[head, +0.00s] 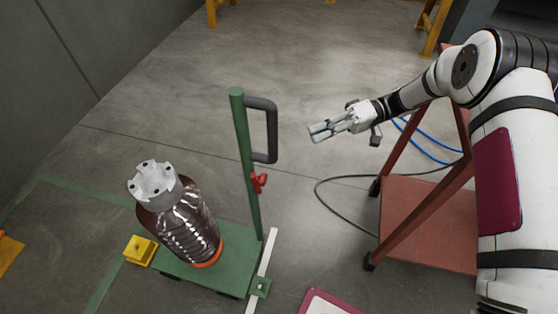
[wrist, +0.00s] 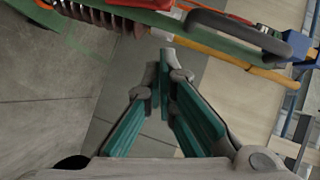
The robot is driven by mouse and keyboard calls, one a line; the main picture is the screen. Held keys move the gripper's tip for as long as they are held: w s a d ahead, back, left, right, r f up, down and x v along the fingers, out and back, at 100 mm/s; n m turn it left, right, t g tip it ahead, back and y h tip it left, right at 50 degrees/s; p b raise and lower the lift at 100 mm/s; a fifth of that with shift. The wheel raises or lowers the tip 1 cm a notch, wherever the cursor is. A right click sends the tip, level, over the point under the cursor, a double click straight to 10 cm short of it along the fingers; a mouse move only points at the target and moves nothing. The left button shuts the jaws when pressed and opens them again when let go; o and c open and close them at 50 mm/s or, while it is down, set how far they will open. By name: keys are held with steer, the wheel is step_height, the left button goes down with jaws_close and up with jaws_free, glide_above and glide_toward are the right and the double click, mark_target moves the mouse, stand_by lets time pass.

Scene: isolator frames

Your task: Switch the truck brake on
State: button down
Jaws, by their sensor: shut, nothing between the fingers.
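The green truck (head: 190,272) stands on the floor at lower left in the head view, with an upright green post (head: 243,150) and a grey loop handle (head: 272,130). A red lever-like part (head: 259,183) sits on the post below the handle. A yellow block (head: 140,250) is at the base's left edge. I cannot tell which of these is the brake. A large ribbed bottle (head: 190,222) with a grey cap stands on the base. My gripper (head: 312,132) is shut and empty, right of the handle and apart from it. The wrist view shows the shut fingers (wrist: 162,72) below the handle (wrist: 240,32).
A red cart (head: 425,215) stands at right beneath my arm, with a dark cable (head: 325,185) and blue cables beside it. Yellow stands (head: 435,25) are at the back. The floor between post and cart is mostly open.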

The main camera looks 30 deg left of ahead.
steer(key=s+d+f+b+x, duration=0.1)
steer(key=d+b+x, duration=0.1)
steer(key=x, duration=1.1)
steer(key=shift+s+b, duration=0.3)
steer(key=shift+s, duration=0.05)
steer(key=shift+d+r, duration=0.1)
steer(key=shift+s+d+n+t, duration=0.1)
steer(key=shift+s+n+t, duration=0.2)
steer(key=shift+s, duration=0.1)
